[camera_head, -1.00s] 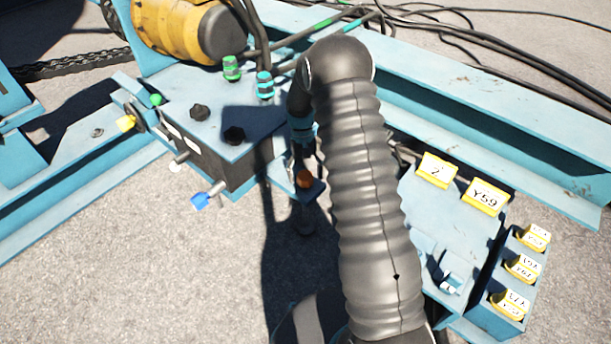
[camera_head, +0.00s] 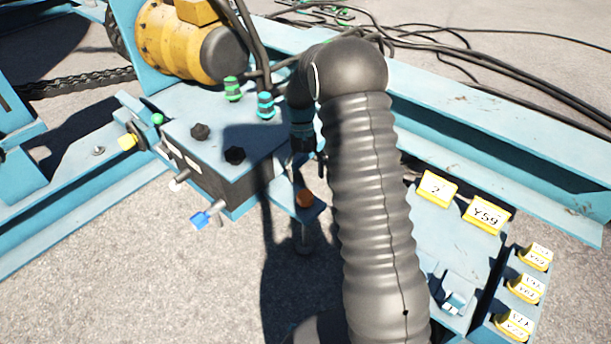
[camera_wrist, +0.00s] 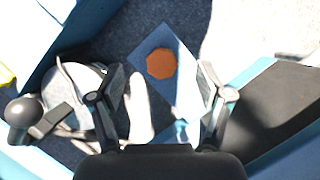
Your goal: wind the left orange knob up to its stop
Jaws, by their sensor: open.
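One orange knob (camera_head: 305,198) shows in the head view, on a small blue plate beside the blue control box. It also shows in the wrist view as an orange octagon (camera_wrist: 161,65) on the blue plate. My gripper (camera_wrist: 160,85) is open, with its two fingers spread to the left and right of the knob in that picture. The knob lies between and slightly beyond the fingertips, and I see no contact. In the head view my arm's black sleeve covers much of the middle, and the gripper's fingers are mostly hidden behind it.
A blue-handled lever (camera_head: 206,215), a white-tipped lever (camera_head: 180,180) and a yellow knob (camera_head: 128,142) stick out from the control box (camera_head: 225,185). Blue boxes with yellow labels (camera_head: 484,214) stand to the right. Bare pavement (camera_head: 130,270) lies at front left.

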